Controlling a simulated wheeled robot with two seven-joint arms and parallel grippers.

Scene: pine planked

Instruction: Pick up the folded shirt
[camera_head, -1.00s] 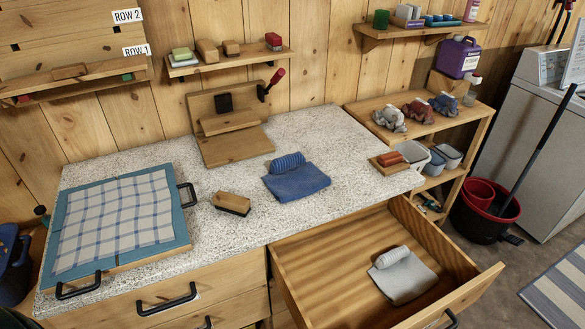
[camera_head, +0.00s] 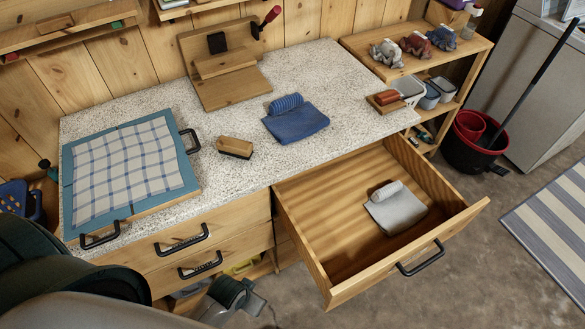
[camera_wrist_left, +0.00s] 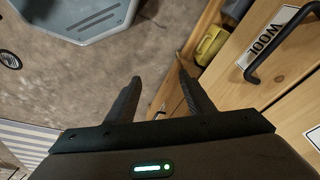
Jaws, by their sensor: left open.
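A blue folded cloth garment (camera_head: 296,123) with a rolled, ribbed part along its back edge lies on the speckled countertop (camera_head: 300,67). A similar light grey folded garment (camera_head: 397,211) with a roll on top lies inside the open drawer (camera_head: 343,255). I cannot tell which of the two is the shirt. My left gripper (camera_wrist_left: 160,82) is open and empty in the left wrist view, above the floor in front of the closed drawers. In the head view it is low, at the bottom edge (camera_head: 240,297), well below both garments. My right gripper is not in view.
The open drawer juts out from the cabinet front. A framed checked cloth (camera_head: 125,168) with black handles lies on the counter's left. A wooden brush (camera_head: 235,147) sits mid-counter.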

